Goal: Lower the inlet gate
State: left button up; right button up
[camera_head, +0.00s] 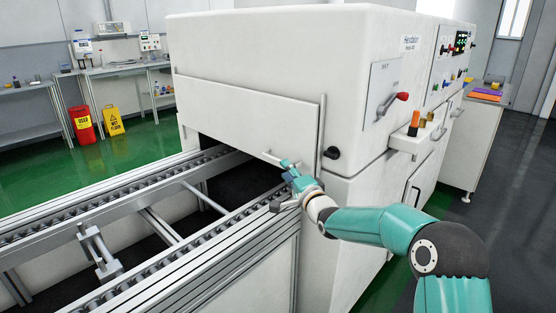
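The inlet gate (245,115) is a flat white panel on the front of the white machine. A dark opening shows below its lower edge, over the conveyor. A short bar handle (272,157) sticks out near the gate's lower right corner. My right gripper (286,180) is at this handle, just below and right of its bar, with teal and grey parts. The fingers are small and overlap the handle's right end, so I cannot tell whether they touch or hold it. My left gripper is not in view.
The roller conveyor (105,212) with metal rails runs from the lower left into the opening. The machine's right side carries a red-knobbed lever (402,97) and a small shelf (408,139) with bottles.

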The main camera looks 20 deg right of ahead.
jog(key=shift+w+r+p, duration=0.2)
jog(key=shift+w+p, duration=0.35)
jog(key=shift+w, duration=2.85)
grip_shut()
